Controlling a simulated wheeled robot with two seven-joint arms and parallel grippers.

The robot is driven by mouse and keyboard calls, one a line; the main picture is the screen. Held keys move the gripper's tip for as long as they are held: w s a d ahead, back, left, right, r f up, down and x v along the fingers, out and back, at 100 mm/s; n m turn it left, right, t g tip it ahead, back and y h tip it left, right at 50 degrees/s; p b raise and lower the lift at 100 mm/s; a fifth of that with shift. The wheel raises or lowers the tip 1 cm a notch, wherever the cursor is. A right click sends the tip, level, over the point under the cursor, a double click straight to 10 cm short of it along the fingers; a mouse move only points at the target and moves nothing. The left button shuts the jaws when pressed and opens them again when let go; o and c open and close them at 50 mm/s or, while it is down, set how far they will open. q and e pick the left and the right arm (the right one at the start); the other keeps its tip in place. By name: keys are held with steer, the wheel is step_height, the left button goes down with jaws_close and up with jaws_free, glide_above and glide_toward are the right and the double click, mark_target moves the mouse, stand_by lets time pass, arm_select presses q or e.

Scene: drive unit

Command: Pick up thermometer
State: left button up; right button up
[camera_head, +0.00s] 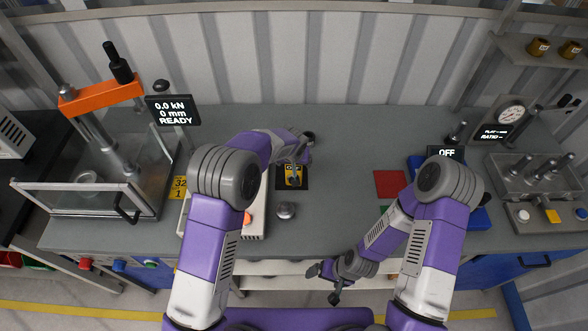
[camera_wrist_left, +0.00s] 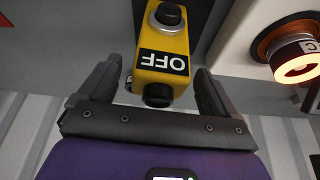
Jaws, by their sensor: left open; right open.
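The thermometer appears to be the small yellow device (camera_head: 291,181) on a dark square pad (camera_head: 284,186) near the middle of the bench. In the left wrist view, the yellow device (camera_wrist_left: 162,48) has a black label reading OFF and dark round parts at both ends. My left gripper (camera_wrist_left: 158,68) is open, with one finger on each side of the yellow body and gaps visible beside it. In the head view, my left gripper (camera_head: 296,160) is above the device and partly covers it. My right gripper (camera_head: 323,284) is open and empty in front of the bench edge.
A silver knob (camera_head: 286,210) sits just in front of the pad. A beige box (camera_head: 254,224), partly behind my left arm, stands left of it. A red square (camera_head: 389,184) lies to the right. A press with an orange beam (camera_head: 101,97) stands left. Bare bench (camera_head: 340,150) lies right of the pad.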

arm_select(q)
steer(key=shift+x, duration=1.1)
steer(key=c, duration=1.1)
step_height(320, 180, up, 10)
steer(key=shift+r, duration=0.1)
steer(key=shift+b, duration=0.35)
step_height(320, 180, down, 10)
steer(key=b, duration=0.8)
